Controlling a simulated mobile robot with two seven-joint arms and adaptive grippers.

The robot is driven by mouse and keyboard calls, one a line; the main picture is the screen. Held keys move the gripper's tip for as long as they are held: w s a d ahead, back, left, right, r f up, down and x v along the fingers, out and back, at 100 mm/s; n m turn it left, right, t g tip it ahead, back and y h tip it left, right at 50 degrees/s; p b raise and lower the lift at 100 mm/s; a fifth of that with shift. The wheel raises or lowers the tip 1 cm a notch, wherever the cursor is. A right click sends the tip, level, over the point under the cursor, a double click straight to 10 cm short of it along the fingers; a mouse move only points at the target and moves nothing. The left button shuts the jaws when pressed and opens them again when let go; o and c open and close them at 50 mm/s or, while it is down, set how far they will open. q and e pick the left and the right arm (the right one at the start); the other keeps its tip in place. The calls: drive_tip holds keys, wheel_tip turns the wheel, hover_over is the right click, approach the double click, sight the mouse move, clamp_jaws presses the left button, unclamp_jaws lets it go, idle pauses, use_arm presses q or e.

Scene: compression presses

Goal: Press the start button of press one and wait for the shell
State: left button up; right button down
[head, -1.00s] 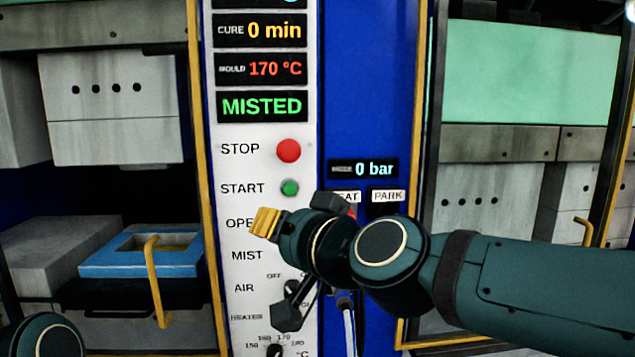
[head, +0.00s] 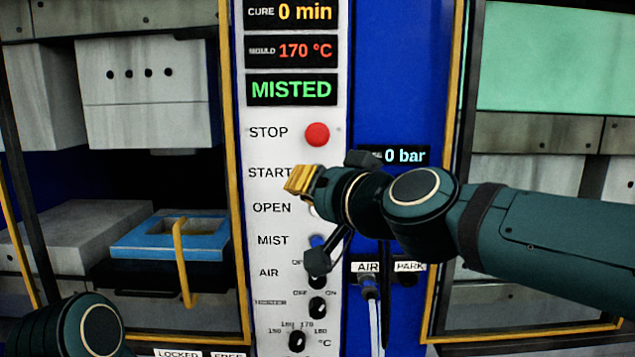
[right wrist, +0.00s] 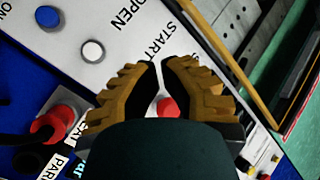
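Press one's white control panel (head: 262,345) is in the middle of the head view, with its START label (head: 268,173) below the red STOP button (head: 317,134). My right gripper (head: 298,181) is at the START row, its yellow fingers hiding the START button. The right wrist view shows its fingertips (right wrist: 159,64) close together with a narrow gap, nothing held, over the panel near START; contact cannot be told. The display (head: 291,90) reads MISTED. The press (head: 150,110) stands open, a blue-framed mould (head: 130,245) on its lower part. My left gripper is out of view.
The OPEN button (right wrist: 92,51) and blue MIST button (right wrist: 47,17) sit near my right gripper. Knobs (head: 318,307) and an AIR hose (head: 374,320) are below my right arm. Yellow frame edges (head: 235,170) border the panel. A gauge reads 0 bar (head: 405,156).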

drive_tip(key=shift+w+b, duration=0.5)
drive_tip(key=shift+w, duration=1.8)
drive_tip(key=shift+w, duration=0.15)
drive_tip(key=shift+w, duration=0.25)
